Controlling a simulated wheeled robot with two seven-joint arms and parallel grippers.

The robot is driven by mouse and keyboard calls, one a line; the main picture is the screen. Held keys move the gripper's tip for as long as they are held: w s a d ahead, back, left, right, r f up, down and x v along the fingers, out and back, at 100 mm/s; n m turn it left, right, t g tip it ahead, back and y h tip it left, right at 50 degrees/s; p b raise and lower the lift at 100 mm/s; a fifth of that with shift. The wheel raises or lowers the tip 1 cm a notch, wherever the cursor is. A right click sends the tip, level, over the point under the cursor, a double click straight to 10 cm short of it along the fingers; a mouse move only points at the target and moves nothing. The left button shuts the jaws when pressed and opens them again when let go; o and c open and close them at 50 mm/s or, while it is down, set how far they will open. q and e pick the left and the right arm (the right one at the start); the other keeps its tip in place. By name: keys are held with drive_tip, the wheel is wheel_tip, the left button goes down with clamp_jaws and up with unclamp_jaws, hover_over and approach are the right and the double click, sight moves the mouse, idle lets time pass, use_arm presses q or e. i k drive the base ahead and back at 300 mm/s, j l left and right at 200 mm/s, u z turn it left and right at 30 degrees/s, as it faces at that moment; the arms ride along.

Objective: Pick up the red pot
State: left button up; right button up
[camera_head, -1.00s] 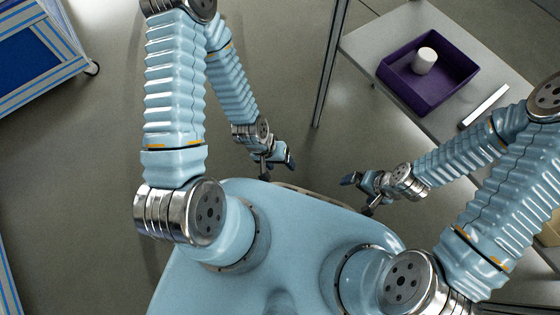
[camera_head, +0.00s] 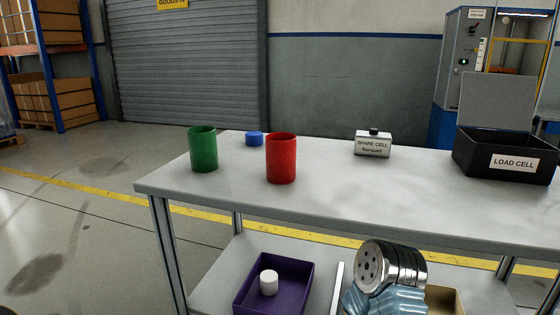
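The red pot (camera_head: 281,158) is an open-topped cylinder standing upright on the grey table top (camera_head: 330,200), left of the middle of the table. A green pot (camera_head: 203,150) of similar shape stands to its left. Neither of my grippers shows in the current view. Only a joint of one of my arms shows at the lower right, below the table top's front edge. Nothing touches the red pot.
A blue disc-like object (camera_head: 254,138) lies behind the pots. A spare cell box (camera_head: 373,146) and an open black load cell case (camera_head: 505,154) stand further right. A purple tray (camera_head: 262,304) holding a white cylinder (camera_head: 268,282) sits on the lower shelf.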

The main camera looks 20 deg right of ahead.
sight(281, 147)
drive_tip(key=z, duration=0.35)
drive_tip(key=k+j+z, duration=0.1)
drive_tip(key=z, duration=0.35)
drive_tip(key=k+j+z, duration=0.15)
drive_tip(key=z, duration=0.3)
drive_tip(key=k+j+z, duration=0.15)
drive_tip(key=z, duration=0.3)
drive_tip(key=k+j+z, duration=0.15)
drive_tip(key=z, duration=0.3)
drive_tip(key=k, duration=0.6)
drive_tip(key=i+j, duration=0.15)
drive_tip(key=i, duration=0.3)
